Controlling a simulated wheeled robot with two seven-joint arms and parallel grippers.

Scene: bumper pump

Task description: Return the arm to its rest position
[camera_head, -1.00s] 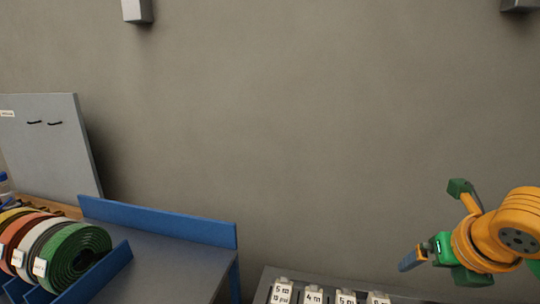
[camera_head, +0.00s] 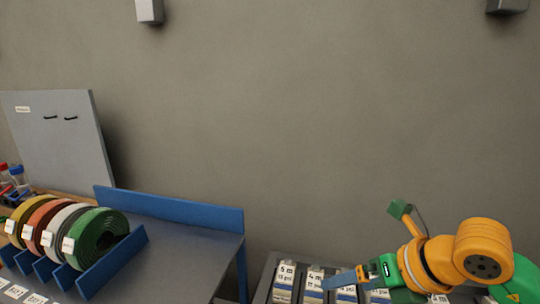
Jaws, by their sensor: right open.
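My right gripper (camera_head: 347,279) is at the lower right of the head view, on my orange and green right arm. It points left, over or in front of a row of labelled white cards. Its jaws are open and I see nothing held between them. The cards behind it are partly hidden by the gripper and arm. My left gripper is not in view.
Rolled strips, including a green roll (camera_head: 96,238), stand between blue dividers on a grey table (camera_head: 190,250) at left. A blue rail (camera_head: 175,207) edges that table. A grey panel (camera_head: 60,140) leans behind. Labelled cards (camera_head: 285,280) stand in a grey rack.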

